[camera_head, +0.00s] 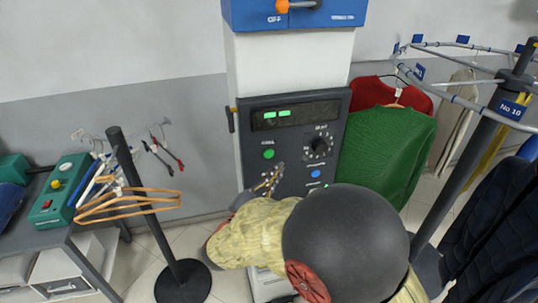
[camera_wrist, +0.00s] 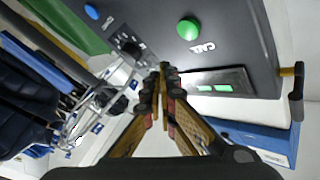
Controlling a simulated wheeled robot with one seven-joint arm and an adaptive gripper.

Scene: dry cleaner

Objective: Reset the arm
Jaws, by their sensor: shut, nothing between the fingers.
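My gripper (camera_head: 274,178) is in front of the dark control panel (camera_head: 291,110) of a tall white machine, below its green button (camera_head: 268,154). My own arm hides the lower part of the machine. In the wrist view my gripper (camera_wrist: 165,70) has its fingertips together with nothing between them. The panel (camera_wrist: 235,45) fills the upper right there, with the green button (camera_wrist: 188,28) just beyond the tips. The lit green display (camera_wrist: 214,88) also shows. I cannot tell whether the tips touch the panel.
A round clothes rack (camera_head: 470,101) with a green sweater (camera_head: 385,150) and dark garments (camera_head: 495,235) stands at the right. A hanger stand (camera_head: 150,215) with wooden hangers (camera_head: 125,203) stands at the left, beside a grey table (camera_head: 85,240) bearing a green control box (camera_head: 57,190).

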